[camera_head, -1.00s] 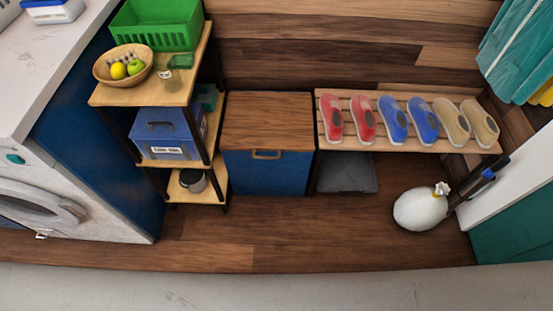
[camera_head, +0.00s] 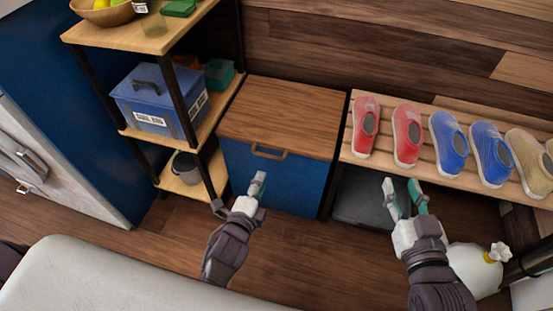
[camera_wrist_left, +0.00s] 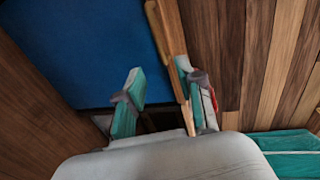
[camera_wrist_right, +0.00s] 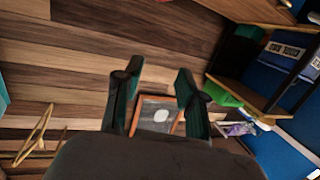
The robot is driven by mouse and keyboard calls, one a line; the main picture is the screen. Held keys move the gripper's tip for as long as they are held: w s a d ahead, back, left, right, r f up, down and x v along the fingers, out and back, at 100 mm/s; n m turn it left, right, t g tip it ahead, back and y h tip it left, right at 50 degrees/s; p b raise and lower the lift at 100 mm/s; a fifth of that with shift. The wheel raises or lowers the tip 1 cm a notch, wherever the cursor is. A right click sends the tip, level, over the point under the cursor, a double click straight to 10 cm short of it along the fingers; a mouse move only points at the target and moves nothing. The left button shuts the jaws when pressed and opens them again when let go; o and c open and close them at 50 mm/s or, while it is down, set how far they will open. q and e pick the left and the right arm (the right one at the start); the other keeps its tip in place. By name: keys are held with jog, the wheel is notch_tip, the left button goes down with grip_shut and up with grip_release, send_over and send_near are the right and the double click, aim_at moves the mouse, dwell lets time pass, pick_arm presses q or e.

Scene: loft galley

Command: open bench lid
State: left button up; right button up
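The bench is a blue box (camera_head: 285,180) with a wooden lid (camera_head: 280,115), which lies flat and shut. A wooden handle (camera_head: 268,152) is at the lid's front edge. My left gripper (camera_head: 257,184) is in front of the box, below the handle in the head view. In the left wrist view its fingers (camera_wrist_left: 160,88) are apart, with the blue front (camera_wrist_left: 75,50) and the wooden edge (camera_wrist_left: 175,45) close ahead; contact cannot be told. My right gripper (camera_head: 404,194) is open and empty, before the space under the shoe rack. Its spread fingers show in the right wrist view (camera_wrist_right: 156,85).
A shelf unit (camera_head: 140,38) with a blue bin (camera_head: 150,105) and a grey pot (camera_head: 186,168) stands left of the bench. A slatted rack (camera_head: 430,175) with several shoes is on the right. A white round object (camera_head: 472,270) sits on the floor near my right arm.

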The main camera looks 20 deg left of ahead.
aim_at(273, 157)
pick_arm(q)
jog(key=b+x, duration=0.3)
jog(key=x, duration=0.8)
jog(key=shift+w+f, duration=0.15)
jog(key=shift+w, duration=0.15)
jog(key=shift+w+b, duration=0.3)
jog(key=shift+w, duration=0.05)
pick_arm(e)
jog(key=s+a+r+t+y, duration=0.1)
jog(key=s+r+t+y, duration=0.2)
jog(key=r+t, duration=0.7)
jog(key=shift+s+r+y, duration=0.4)
jog(key=shift+s+r, duration=0.3)
jog(key=shift+r, duration=1.35)
pick_arm(q)
grip_shut()
